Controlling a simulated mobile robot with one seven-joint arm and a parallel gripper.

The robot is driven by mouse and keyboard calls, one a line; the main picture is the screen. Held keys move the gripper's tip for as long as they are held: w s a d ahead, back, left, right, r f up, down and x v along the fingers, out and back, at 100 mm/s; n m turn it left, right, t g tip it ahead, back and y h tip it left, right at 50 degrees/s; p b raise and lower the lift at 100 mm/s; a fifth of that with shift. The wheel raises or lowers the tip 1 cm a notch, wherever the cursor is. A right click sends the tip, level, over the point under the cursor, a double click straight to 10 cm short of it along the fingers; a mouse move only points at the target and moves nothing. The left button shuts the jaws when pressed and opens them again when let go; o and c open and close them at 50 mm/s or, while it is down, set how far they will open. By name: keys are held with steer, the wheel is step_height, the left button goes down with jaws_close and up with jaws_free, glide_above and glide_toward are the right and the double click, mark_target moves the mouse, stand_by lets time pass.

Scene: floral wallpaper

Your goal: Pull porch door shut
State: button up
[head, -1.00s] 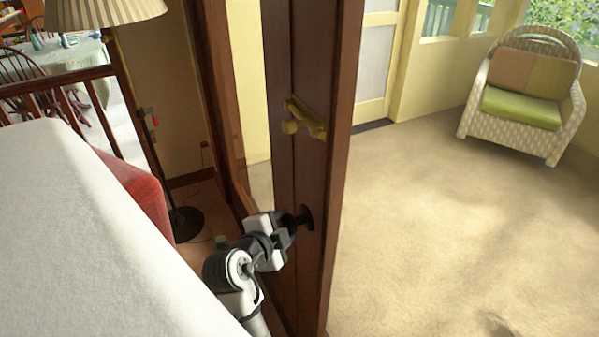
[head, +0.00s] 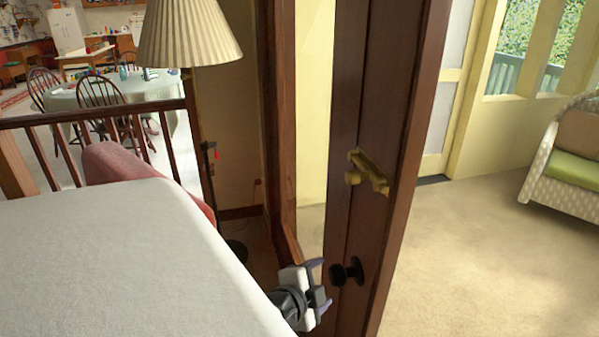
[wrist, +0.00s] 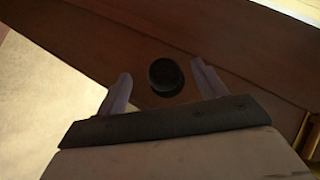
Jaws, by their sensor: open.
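The porch door (head: 378,150) is dark brown wood and stands open, seen nearly edge-on in the head view. A brass latch (head: 366,172) is fixed on it, with a round black knob (head: 347,272) below. My gripper (head: 318,278) is just left of the knob in the head view. In the wrist view the door (wrist: 80,40) fills most of the picture, and the knob (wrist: 165,75) lies ahead, between the lines of the two open fingers (wrist: 162,92). The fingers look empty; whether they touch the knob I cannot tell.
A white-covered surface (head: 110,265) fills the lower left, with a red chair back (head: 145,175) behind it. A floor lamp (head: 188,35) and wooden railing (head: 95,115) stand beyond. The porch floor (head: 480,270) at right is clear up to a wicker chair (head: 560,180).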

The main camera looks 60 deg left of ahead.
steer(key=v, duration=1.1)
steer(key=shift+b, duration=0.45)
steer(key=shift+s, duration=0.1)
